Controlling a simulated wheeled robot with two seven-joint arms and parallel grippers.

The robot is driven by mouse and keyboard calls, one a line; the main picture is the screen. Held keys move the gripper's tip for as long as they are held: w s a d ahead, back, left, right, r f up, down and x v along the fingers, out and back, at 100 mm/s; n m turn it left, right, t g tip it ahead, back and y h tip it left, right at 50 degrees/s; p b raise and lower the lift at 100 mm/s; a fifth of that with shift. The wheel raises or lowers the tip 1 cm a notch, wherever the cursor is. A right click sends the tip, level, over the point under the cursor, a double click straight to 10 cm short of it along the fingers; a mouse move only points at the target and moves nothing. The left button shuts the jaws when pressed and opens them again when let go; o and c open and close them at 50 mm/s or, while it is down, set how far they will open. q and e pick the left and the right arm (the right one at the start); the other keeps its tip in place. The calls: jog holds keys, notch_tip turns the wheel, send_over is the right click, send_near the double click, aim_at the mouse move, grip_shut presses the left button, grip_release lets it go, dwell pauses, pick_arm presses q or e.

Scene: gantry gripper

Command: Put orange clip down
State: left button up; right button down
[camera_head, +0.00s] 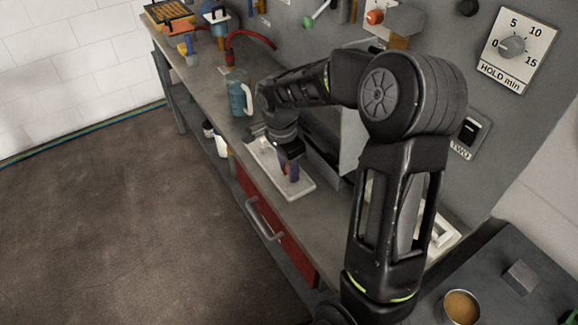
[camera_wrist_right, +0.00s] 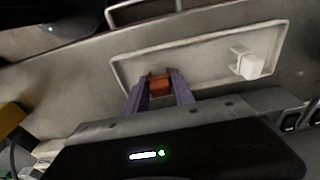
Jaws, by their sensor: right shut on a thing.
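The orange clip (camera_wrist_right: 160,84) is between the two purple fingers of my right gripper (camera_wrist_right: 160,92) in the right wrist view. The gripper is shut on it. The clip is over the pale shallow tray (camera_wrist_right: 205,48), near the tray's edge; I cannot tell whether it touches the tray. In the head view my right gripper (camera_head: 291,172) points down over the same tray (camera_head: 300,188), and a small bit of orange shows at its fingertips. My left gripper is not in view.
A white clip-like block (camera_wrist_right: 247,64) lies in the tray's other end. A blue-grey jug (camera_head: 239,93) stands on the bench behind the tray. A red drawer (camera_head: 283,235) with a handle is below the bench front. A grey panel stands beside the tray.

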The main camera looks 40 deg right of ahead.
jog(key=shift+f, duration=0.15)
jog(key=c, duration=1.1)
grip_release()
jog(key=shift+o, duration=0.2)
notch_tip(320, 180, up, 12)
jog(key=a+b, duration=0.1)
jog(key=shift+a+r, duration=0.2)
jog(key=shift+w, duration=0.1)
